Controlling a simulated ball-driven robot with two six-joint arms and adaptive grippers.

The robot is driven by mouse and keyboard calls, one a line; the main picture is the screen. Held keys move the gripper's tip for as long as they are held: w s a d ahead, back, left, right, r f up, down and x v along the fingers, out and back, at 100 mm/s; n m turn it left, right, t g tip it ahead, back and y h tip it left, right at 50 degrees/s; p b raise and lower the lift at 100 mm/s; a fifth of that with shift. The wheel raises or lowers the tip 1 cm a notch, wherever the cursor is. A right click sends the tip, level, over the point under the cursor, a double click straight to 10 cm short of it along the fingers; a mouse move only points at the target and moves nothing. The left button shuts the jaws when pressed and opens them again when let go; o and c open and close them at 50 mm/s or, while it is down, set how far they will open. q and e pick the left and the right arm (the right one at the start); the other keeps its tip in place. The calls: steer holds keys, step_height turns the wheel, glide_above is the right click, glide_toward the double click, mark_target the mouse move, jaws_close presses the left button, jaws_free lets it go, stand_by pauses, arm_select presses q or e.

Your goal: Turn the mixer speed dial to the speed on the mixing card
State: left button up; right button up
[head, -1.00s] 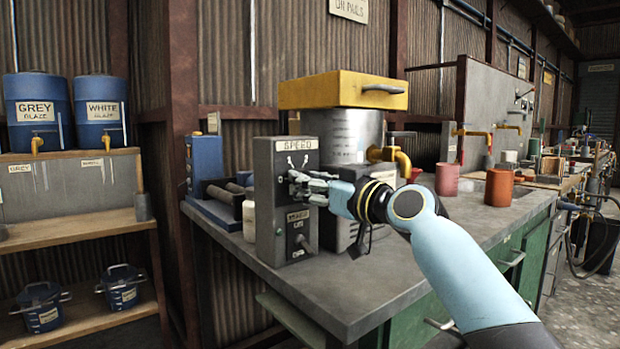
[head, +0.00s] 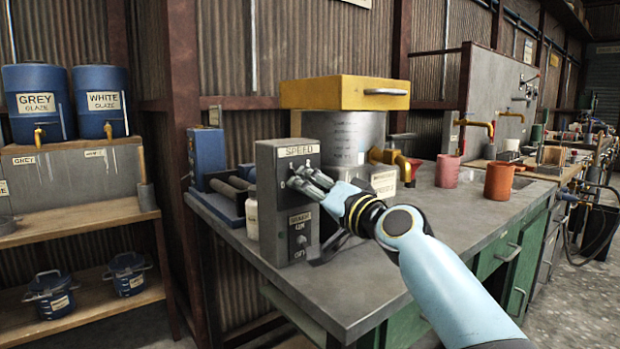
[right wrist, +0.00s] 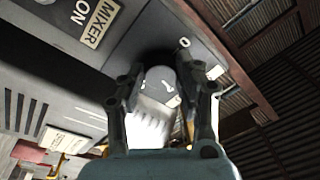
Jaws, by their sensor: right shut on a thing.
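The mixer control box (head: 268,215) is a grey upright box on the bench with a SPEED label (head: 299,151) at its top and a switch (head: 300,240) lower down. My right gripper (head: 298,178) is at the speed dial under that label and hides most of it in the head view. In the right wrist view the fingers are closed on the round grey dial (right wrist: 160,75), and a 0 mark shows beside it. The dial's setting cannot be read. A small white card (head: 384,184) stands beyond my wrist; its text is unreadable. My left gripper is out of view.
A steel drum (head: 352,138) under a yellow top (head: 345,94) stands behind the box. A white bottle (head: 251,218) is close to the box's left side. Red cups (head: 498,181) stand farther right. The bench front (head: 375,285) is clear.

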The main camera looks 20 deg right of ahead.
steer(key=shift+m+p, duration=0.9)
steer(key=shift+m, duration=0.8)
steer(key=shift+f+h, duration=0.1)
steer(key=shift+h, duration=0.3)
steer(key=o, duration=1.1)
steer(key=shift+o, duration=0.2)
steer(key=v, duration=1.2)
